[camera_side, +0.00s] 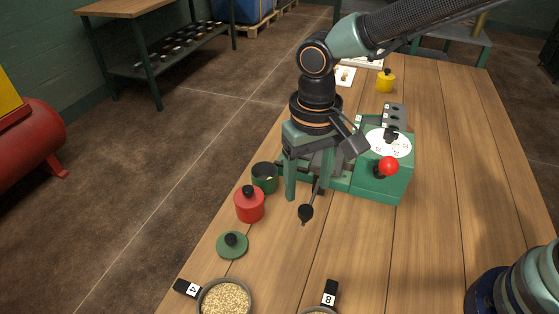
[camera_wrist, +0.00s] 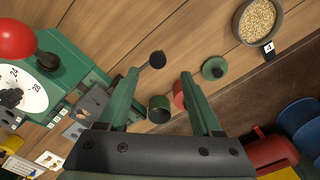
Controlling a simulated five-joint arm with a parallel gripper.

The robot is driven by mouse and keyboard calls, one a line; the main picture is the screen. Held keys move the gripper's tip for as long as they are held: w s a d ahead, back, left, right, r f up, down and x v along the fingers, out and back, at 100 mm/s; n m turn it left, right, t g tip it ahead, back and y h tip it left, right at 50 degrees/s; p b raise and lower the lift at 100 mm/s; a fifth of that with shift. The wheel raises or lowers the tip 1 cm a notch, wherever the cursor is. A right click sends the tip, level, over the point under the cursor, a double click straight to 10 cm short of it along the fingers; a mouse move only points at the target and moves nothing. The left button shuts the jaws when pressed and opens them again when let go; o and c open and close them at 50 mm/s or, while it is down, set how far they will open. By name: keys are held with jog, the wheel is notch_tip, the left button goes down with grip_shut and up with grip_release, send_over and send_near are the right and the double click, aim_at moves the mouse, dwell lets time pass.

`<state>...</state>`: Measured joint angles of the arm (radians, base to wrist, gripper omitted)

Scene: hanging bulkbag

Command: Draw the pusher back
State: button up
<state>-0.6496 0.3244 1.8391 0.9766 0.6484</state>
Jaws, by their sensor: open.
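The green machine (camera_side: 384,180) stands on the bench with a white numbered dial (camera_side: 389,142) and a red ball knob (camera_side: 388,166); it also shows at the left of the wrist view (camera_wrist: 62,55). A black knob on a thin rod (camera_side: 306,213), which looks like the pusher's handle, sticks out low at its left front. In the wrist view the knob (camera_wrist: 157,60) appears between and just beyond my fingertips. My gripper (camera_side: 308,190) is open above the bench, its green fingers apart. Whether they touch the rod is unclear. My gripper hides part of the machine's left side.
An open green pot (camera_side: 265,180), a red lidded pot (camera_side: 249,207) and a green lid (camera_side: 232,246) stand near the bench's left edge. Grain bowl 4 (camera_side: 224,299) is in front. A yellow pot (camera_side: 386,83) stands at the back. The front right bench is mostly clear.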

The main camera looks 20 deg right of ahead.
notch_tip(320, 180, up, 6)
jog(key=shift+f, duration=0.15)
dwell(0.3)
jog(key=s+d+r+t, duration=0.2)
jog(key=d, duration=1)
jog(key=s+d+r+t, duration=0.2)
jog(key=d+r+t, duration=0.1)
jog(key=d, duration=0.9)
jog(key=shift+d+r+t, duration=0.25)
jog(key=shift+d+t, duration=0.05)
jog(key=shift+d, duration=0.1)
